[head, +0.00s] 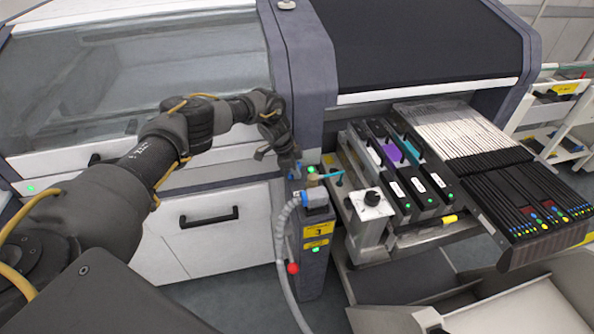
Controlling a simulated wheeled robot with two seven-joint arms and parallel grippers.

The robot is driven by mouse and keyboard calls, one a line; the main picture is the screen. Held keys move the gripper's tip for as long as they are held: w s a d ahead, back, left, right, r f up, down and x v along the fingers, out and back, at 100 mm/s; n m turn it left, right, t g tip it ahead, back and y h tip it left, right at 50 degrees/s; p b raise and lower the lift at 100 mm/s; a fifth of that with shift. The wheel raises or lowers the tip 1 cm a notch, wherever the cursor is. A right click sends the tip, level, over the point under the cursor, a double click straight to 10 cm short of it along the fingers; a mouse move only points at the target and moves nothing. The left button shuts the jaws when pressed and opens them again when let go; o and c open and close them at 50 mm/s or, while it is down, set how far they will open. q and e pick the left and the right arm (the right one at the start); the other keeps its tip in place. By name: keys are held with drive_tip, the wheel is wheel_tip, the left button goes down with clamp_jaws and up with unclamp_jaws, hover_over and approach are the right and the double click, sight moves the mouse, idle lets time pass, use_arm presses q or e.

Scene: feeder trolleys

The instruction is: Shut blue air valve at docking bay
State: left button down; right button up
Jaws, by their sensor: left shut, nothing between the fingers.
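The docking bay post (313,265) is a dark column with yellow labels, standing in front of the machine. Near its top is a small brass-coloured valve body (312,180) with a light-blue lever (330,175) pointing right, roughly level. A blue fitting (314,198) with a grey hose sits just below. My left gripper (283,155) is shut and empty, pointing down, just left of and above the post top. It looks apart from the lever; exact depth is hard to tell. My right gripper is not in view.
A metal block with a black knob (372,198) stands right of the post. Black feeders (403,185) and a wide feeder bank (500,170) lie farther right. A cabinet door with handle (209,217) is left.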

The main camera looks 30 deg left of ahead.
use_arm(q)
drive_tip(key=shift+s+a, duration=0.15)
drive_tip(key=shift+a, duration=0.3)
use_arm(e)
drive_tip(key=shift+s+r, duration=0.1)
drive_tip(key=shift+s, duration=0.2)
use_arm(q)
drive_tip(key=shift+s+a, duration=0.1)
drive_tip(key=shift+a, duration=0.1)
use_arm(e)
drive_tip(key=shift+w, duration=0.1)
